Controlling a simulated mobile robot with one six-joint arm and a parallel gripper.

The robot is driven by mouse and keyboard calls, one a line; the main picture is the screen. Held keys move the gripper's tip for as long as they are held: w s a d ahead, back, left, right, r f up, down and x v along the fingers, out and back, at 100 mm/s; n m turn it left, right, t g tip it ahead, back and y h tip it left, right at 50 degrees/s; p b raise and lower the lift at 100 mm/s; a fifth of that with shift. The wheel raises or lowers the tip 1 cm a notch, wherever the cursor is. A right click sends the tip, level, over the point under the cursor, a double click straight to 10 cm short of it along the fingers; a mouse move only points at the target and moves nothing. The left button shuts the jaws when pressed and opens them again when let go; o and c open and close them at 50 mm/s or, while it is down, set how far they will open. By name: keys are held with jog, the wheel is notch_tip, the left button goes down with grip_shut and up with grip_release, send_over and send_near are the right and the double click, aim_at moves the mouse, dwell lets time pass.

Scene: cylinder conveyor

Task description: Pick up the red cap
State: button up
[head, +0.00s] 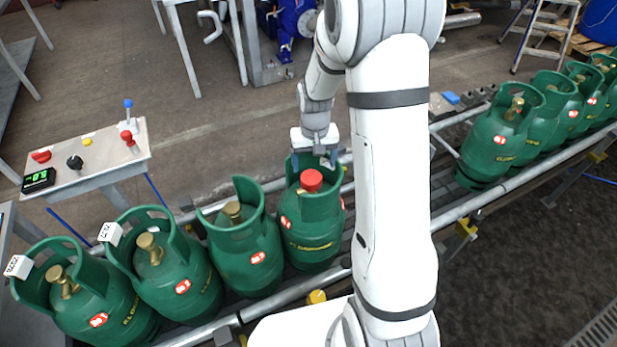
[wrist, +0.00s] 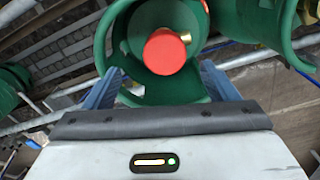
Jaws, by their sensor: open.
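The red cap (head: 311,180) sits on the valve of a green gas cylinder (head: 311,235) on the conveyor, inside the cylinder's collar. My gripper (head: 315,160) is above and just behind that cylinder's collar, pointing down. In the wrist view the red cap (wrist: 165,52) shows ahead of my gripper (wrist: 165,85), between its two spread blue-grey fingers and beyond the tips. The fingers are open, empty and apart from the cap. A brass valve outlet (wrist: 186,38) shows beside the cap.
Several green cylinders stand left (head: 245,250) and right (head: 500,140) on the conveyor (head: 460,215), their brass valves bare. White tags hang on two left collars. A control panel (head: 85,157) stands at left. My arm hides part of the conveyor.

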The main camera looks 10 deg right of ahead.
aim_at(311, 177)
jog(key=f, duration=0.4)
jog(key=f+p, duration=0.1)
jog(key=f, duration=0.1)
jog(key=shift+w+a, duration=0.3)
jog(key=c, duration=1.1)
